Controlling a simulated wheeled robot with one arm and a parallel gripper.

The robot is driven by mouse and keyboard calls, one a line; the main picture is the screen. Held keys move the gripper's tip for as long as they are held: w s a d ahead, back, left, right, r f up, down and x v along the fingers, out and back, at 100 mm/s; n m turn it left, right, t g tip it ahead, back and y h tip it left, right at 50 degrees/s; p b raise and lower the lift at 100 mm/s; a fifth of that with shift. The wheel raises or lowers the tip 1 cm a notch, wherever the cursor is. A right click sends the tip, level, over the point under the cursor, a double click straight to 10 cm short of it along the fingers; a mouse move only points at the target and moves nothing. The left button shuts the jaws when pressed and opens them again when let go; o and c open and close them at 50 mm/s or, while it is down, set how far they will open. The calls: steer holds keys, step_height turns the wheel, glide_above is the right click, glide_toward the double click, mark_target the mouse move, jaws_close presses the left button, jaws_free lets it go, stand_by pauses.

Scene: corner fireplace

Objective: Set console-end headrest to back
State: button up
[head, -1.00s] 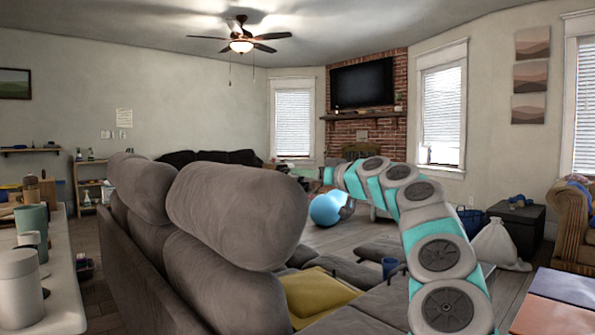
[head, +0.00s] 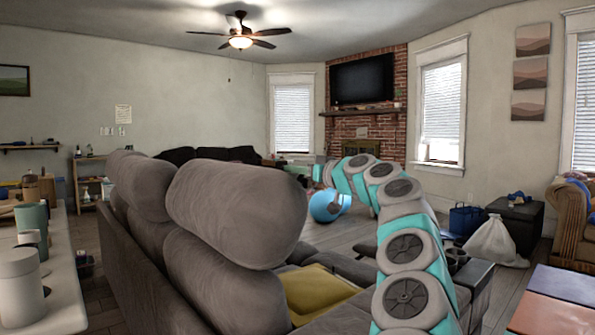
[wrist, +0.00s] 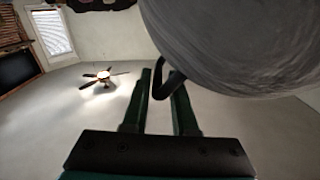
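The grey sofa's near headrest (head: 238,212) is a large rounded cushion, tilted up above the near backrest. Farther headrests (head: 140,187) stand beyond it along the same sofa. My arm arches over the seat from the right, and its end is beside the near headrest's right edge in the head view. My gripper's fingers are hidden or too small there. In the wrist view my gripper (wrist: 164,95) has two dark green fingers with a gap between them. A grey rounded cushion (wrist: 245,45) fills the upper right, close to the fingers. A dark curved piece shows at the right finger; contact is unclear.
A dark console (head: 470,272) with cup holders is at the sofa's right. A yellow cushion (head: 312,293) lies on the seat. A white table (head: 68,285) with cups is at left. A white bag (head: 495,242) and orange-blue box top (head: 560,300) are at right.

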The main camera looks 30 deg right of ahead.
jaws_close()
steer(key=shift+d+f, duration=0.1)
steer(key=shift+d, duration=0.1)
stand_by(0.8)
